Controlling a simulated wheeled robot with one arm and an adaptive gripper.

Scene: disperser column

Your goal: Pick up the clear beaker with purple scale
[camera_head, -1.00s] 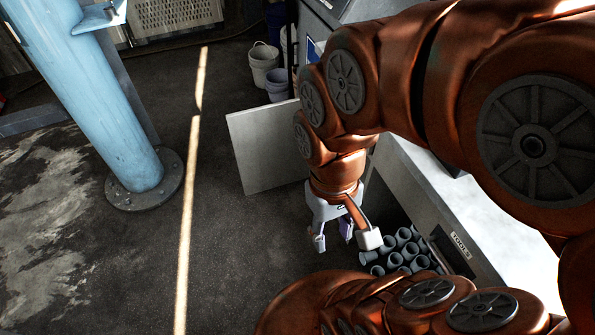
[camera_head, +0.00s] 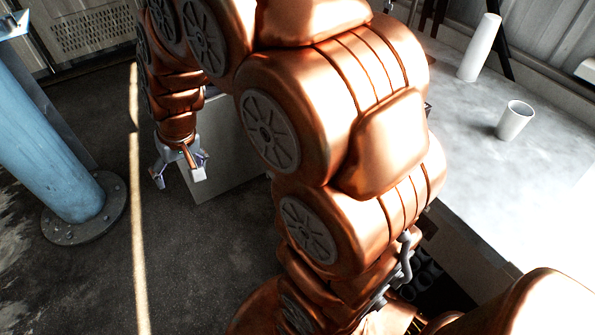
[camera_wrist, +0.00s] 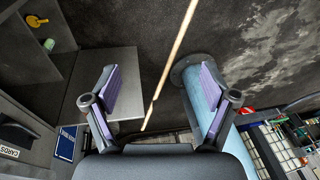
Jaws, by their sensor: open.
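I cannot make out a clear beaker with purple scale in either view. My gripper (camera_head: 180,172) hangs over the dark floor at the left of the head view, far from the bench top. In the wrist view my gripper (camera_wrist: 160,98) has its two purple-padded fingers spread wide, with nothing between them. A pale cup-like vessel (camera_head: 514,121) stands upright on the bench at the right; no purple marks show on it. My arm hides much of the middle of the head view.
A white cylinder (camera_head: 479,48) stands farther back on the pale bench top (camera_head: 465,130). A blue post (camera_head: 45,150) rises at the left. An open grey door (camera_head: 233,150) is near my gripper.

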